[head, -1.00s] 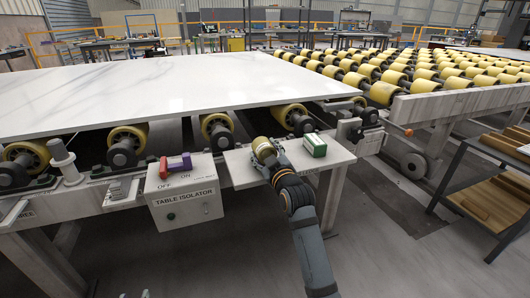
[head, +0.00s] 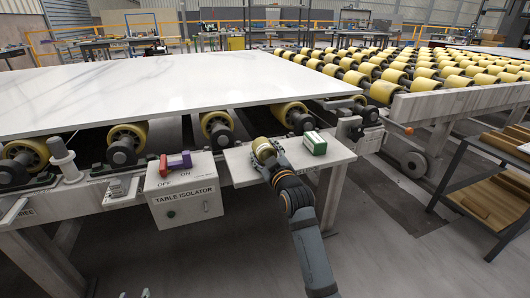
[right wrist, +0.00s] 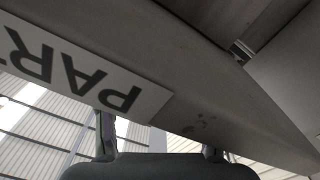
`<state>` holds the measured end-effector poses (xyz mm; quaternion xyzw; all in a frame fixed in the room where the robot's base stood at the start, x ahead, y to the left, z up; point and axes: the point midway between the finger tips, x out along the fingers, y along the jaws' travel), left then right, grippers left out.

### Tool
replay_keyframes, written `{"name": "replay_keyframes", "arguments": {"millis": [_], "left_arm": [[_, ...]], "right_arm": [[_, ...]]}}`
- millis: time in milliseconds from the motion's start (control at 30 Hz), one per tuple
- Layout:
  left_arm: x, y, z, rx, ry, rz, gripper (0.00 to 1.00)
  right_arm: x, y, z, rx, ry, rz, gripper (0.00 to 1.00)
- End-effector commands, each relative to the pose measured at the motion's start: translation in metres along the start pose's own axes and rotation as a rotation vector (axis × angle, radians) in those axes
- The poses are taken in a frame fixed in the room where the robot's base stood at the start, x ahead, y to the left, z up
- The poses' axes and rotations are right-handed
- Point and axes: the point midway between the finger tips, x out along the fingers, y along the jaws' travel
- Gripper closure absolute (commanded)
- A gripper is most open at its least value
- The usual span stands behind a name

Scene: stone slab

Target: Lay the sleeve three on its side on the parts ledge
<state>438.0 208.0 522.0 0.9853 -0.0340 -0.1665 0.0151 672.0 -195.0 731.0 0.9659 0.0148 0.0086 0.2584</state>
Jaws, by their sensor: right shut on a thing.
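A dull yellow, short cylindrical sleeve (head: 264,150) is over the pale parts ledge (head: 239,171) in the head view, its round end showing. My right gripper (head: 273,163) is shut on it from the near side; its fingers partly cover the sleeve. I cannot tell whether the sleeve touches the ledge. In the right wrist view, the ledge's edge with an upside-down "PART" label (right wrist: 75,70) crosses above the gripper fingers (right wrist: 160,140), and the sleeve is hidden. Small tips at the bottom edge of the head view seem to be my left gripper (head: 134,294); its opening is unclear.
A green and white box (head: 314,143) stands on the ledge right of the sleeve. The table isolator box (head: 184,195) with red and purple handles is to the left. A large white slab (head: 170,90) on rollers lies behind. Bare ledge shows around the sleeve.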

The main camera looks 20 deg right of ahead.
Motion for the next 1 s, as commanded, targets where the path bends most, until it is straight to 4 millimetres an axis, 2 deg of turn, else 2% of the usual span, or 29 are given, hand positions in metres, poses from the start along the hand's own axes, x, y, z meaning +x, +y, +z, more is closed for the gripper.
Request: {"name": "replay_keyframes", "arguments": {"millis": [300,567,600,767,867,1000], "left_arm": [[0.001,0.0,0.003,0.0,0.0,0.0,0.6],[0.001,0.0,0.003,0.0,0.0,0.0,0.6],[0.001,0.0,0.003,0.0,0.0,0.0,0.6],[0.001,0.0,0.003,0.0,0.0,0.0,0.6],[0.001,0.0,0.003,0.0,0.0,0.0,0.6],[0.001,0.0,0.003,0.0,0.0,0.0,0.6]], "right_arm": [[0.0,-0.008,0.014,-0.002,-0.018,-0.011,0.78],[0.0,-0.01,0.016,-0.003,-0.021,-0.013,0.78],[0.0,-0.01,0.016,-0.003,-0.021,-0.013,0.39],[0.0,-0.01,0.017,-0.004,-0.022,-0.014,0.18],[-0.007,-0.01,0.017,-0.003,-0.021,-0.013,0.17],[-0.033,-0.009,0.015,-0.002,-0.018,-0.011,0.17]]}}
